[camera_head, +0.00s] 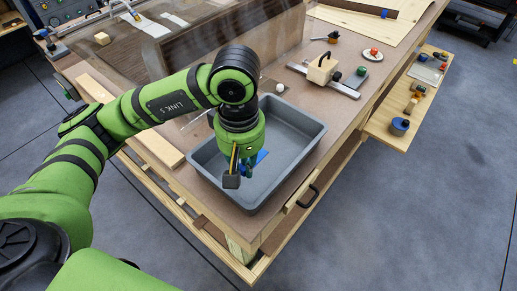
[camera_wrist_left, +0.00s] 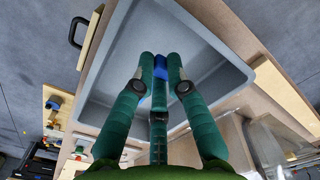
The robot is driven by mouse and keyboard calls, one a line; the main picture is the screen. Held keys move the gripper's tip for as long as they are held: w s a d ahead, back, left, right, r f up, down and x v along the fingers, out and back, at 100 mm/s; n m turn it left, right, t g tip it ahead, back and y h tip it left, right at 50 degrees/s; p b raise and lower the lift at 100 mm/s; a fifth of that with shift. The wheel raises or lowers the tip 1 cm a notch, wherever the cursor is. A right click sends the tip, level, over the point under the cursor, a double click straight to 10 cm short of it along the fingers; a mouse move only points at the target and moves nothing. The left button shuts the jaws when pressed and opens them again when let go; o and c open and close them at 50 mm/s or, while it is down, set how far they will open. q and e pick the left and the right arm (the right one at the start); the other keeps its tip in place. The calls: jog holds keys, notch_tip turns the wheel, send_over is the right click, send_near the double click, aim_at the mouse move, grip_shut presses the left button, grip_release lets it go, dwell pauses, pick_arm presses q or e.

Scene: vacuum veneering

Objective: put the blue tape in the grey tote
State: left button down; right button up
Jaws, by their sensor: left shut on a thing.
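The grey tote (camera_head: 306,164) sits on the near end of the workbench and is open at the top. My left gripper (camera_head: 240,172) points down over the inside of the tote, and its fingers are closed around a small blue thing, which looks like the blue tape (camera_wrist_left: 160,68). In the left wrist view the tape shows between the fingertips, partly hidden by them, with the tote (camera_wrist_left: 215,55) around it. A flat blue patch (camera_head: 262,156) also shows beside the fingers against the tote's floor; I cannot tell whether it is part of the same tape. My right gripper is not in view.
A wooden strip (camera_head: 157,145) lies along the tote's left side. Behind the tote stands a large brown panel (camera_head: 235,45). A wooden block with a handle (camera_head: 322,68) on a metal plate is beyond it to the right. A side shelf (camera_head: 385,125) holds several small items.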

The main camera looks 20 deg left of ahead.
pick_arm(q)
jog(key=w+f, duration=0.1)
jog(key=w+f+p, duration=0.1)
jog(key=w, duration=0.1)
jog(key=w+a+f+p, duration=0.1)
jog(key=w, duration=0.1)
jog(key=shift+w+f, duration=0.1)
jog(key=shift+w, duration=0.15)
jog(key=w+f, duration=0.2)
jog(key=w, duration=0.1)
jog(key=shift+w+a+p, duration=0.1)
jog(key=shift+a+p, duration=0.05)
jog(key=shift+p, duration=0.25)
jog(key=shift+f, duration=0.25)
notch_tip(320, 180, down, 3)
jog(key=shift+f+p, duration=0.15)
jog(key=shift+p, duration=0.85)
jog(key=shift+f, duration=0.2)
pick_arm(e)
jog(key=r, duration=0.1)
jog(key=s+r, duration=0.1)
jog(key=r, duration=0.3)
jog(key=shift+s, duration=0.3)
